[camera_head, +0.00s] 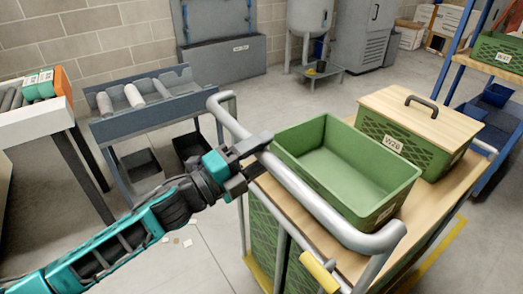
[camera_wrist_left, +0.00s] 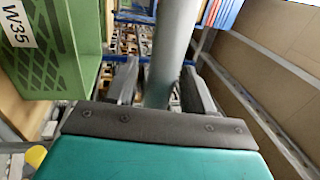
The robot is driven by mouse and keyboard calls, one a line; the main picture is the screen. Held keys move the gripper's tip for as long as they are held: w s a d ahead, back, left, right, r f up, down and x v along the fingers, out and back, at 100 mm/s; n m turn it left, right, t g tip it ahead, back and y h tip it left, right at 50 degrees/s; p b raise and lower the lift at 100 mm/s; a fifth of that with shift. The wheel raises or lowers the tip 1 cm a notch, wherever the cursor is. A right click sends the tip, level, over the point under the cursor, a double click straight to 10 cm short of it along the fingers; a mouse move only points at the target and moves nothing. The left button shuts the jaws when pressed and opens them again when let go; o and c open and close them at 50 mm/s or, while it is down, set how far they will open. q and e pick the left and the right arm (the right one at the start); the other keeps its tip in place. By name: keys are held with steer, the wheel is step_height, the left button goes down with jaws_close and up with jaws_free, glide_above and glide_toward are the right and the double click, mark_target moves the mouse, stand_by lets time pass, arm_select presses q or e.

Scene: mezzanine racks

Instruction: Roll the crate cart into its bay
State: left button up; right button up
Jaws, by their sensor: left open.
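The crate cart has a wooden top (camera_head: 350,264), a grey tube handle (camera_head: 305,197) along its near side and a yellow grip (camera_head: 319,273) at the near corner. An open, empty green crate (camera_head: 341,176) and a lidded green crate labelled W20 (camera_head: 382,143) stand on it. My left gripper (camera_head: 260,157) is at the handle. In the left wrist view, the grey handle tube (camera_wrist_left: 170,55) runs between the two open fingers of my left gripper (camera_wrist_left: 160,88). Contact cannot be told. My right gripper is out of view. A yellow strip (camera_head: 439,254) shows low beside the cart's right side.
A grey-blue rack with rolls (camera_head: 150,112) and a white-topped table (camera_head: 34,112) stand at left. A blue-framed shelf (camera_head: 487,67) with crates rises close at the right. A tank (camera_head: 309,22) and grey cabinet (camera_head: 366,32) stand behind. Concrete floor (camera_head: 290,98) is clear beyond the cart.

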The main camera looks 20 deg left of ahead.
arm_select(q)
jaws_close()
stand_by(0.4)
steer(key=shift+w, duration=0.15)
